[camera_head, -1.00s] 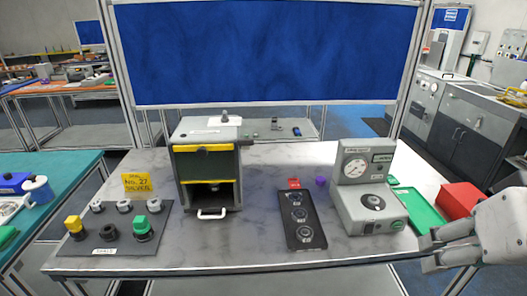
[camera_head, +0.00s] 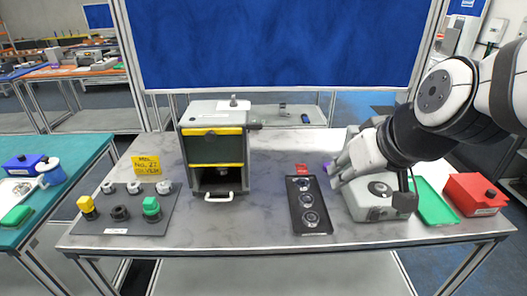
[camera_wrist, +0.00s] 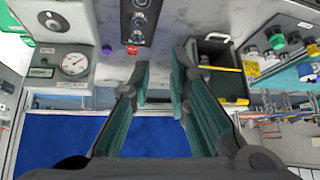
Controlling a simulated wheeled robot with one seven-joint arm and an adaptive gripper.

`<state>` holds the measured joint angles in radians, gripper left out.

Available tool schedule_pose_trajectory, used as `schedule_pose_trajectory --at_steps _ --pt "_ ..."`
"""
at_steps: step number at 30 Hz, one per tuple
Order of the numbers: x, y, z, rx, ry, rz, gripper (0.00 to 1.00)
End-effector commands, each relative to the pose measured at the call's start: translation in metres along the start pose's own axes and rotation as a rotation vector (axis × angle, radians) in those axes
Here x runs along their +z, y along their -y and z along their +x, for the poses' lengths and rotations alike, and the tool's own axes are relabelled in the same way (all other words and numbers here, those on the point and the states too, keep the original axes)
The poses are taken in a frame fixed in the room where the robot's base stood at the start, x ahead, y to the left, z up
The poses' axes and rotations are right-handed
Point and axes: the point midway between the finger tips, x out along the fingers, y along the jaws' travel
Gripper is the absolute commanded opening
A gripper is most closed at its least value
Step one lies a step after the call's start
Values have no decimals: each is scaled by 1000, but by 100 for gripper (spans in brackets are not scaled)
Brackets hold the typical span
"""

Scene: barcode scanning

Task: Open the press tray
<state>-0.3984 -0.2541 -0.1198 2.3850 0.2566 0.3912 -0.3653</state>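The press (camera_head: 213,150) is a dark box with a grey top and yellow stripes, left of centre on the table. Its tray shows at the low front opening as a white bar handle (camera_head: 220,197), and it looks pushed in. In the wrist view the press (camera_wrist: 222,70) is right of the fingers, with its handle (camera_wrist: 217,37) at the top. My gripper (camera_head: 338,173) is above the table at the right, in front of the gauge unit and well apart from the press handle. In the wrist view my gripper (camera_wrist: 162,75) has its two fingers apart with nothing between them.
A black plate (camera_head: 309,205) with three round parts lies between the press and the grey gauge unit (camera_head: 375,202). A dark mat (camera_head: 125,215) with knobs lies left of the press. A green tray (camera_head: 434,205) and red box (camera_head: 475,192) are at the right.

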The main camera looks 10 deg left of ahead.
Motion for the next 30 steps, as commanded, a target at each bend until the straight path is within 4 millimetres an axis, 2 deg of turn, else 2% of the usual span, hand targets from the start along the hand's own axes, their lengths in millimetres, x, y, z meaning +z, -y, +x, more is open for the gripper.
schedule_pose_trajectory --at_steps 1,6,13,21,27,30 --pt "-8 12 23 -15 -1 -42 17" --pt "-33 46 89 -10 -48 -178 17" --pt "-40 94 176 67 -100 -396 17" --pt "-20 149 260 244 -169 -725 17" --pt "6 188 301 422 -245 -1018 17" --pt "18 206 312 517 -293 -1161 17"
